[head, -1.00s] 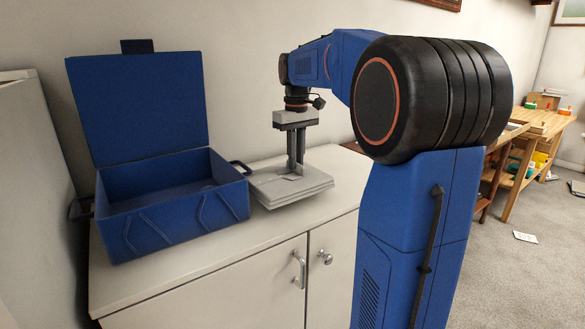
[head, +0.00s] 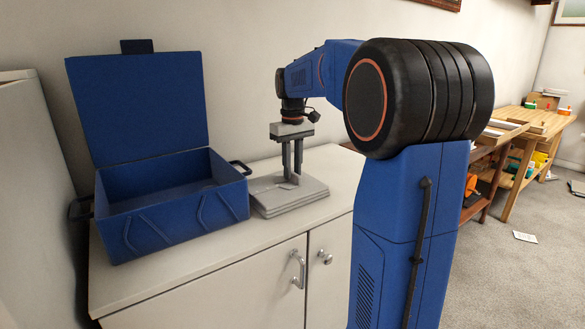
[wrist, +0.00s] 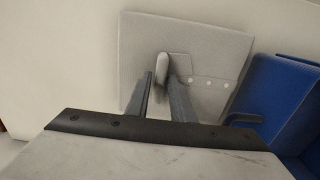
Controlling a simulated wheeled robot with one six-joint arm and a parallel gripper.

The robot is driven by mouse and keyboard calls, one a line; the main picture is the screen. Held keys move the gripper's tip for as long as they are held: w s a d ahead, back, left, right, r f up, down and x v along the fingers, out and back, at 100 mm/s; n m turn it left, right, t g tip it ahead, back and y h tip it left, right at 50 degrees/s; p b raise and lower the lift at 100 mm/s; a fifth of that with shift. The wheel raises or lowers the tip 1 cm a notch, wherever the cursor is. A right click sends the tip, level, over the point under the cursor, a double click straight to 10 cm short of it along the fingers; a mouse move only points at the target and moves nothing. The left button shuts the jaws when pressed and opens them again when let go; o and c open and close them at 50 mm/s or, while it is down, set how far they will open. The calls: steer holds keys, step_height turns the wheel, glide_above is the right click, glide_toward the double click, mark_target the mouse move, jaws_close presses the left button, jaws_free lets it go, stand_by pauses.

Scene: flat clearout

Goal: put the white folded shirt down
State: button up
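The white folded shirt (head: 290,198) lies flat on the cabinet top, just right of the blue suitcase. My gripper (head: 292,182) is above it, pointing down, with its two fingers apart and a gap between them. In the wrist view the shirt (wrist: 215,45) fills the upper middle, with a row of pale buttons. A small raised fold (wrist: 162,70) of the shirt stands between the fingertips of my gripper (wrist: 160,76). I cannot tell whether the right finger touches the fold.
The open blue suitcase (head: 175,225) stands on the white cabinet (head: 215,275), its lid up and its inside looking empty. Its side handle (head: 240,167) is close to the shirt. The cabinet top in front of the shirt is clear. A wall is behind. A wooden workbench (head: 535,125) stands far right.

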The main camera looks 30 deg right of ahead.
steer(key=shift+o, duration=0.6)
step_height(320, 180, up, 12)
steer(key=shift+r, duration=0.2)
steer(key=s+a+f+t, duration=0.1)
steer(key=s+a+f, duration=0.3)
steer(key=s+a, duration=0.3)
steer(key=s+a+f+t, duration=0.1)
steer(key=s+a+f, duration=0.4)
steer(key=s, duration=0.4)
steer(key=s+a+f+t, duration=0.1)
steer(key=s+a+f, duration=0.1)
steer(key=s+f, duration=0.5)
steer(key=s+a+f+t, duration=0.1)
steer(key=s+a+f, duration=0.2)
steer(key=s+f, duration=0.4)
steer(key=shift+f+t, duration=0.4)
steer(key=shift+f, duration=0.35)
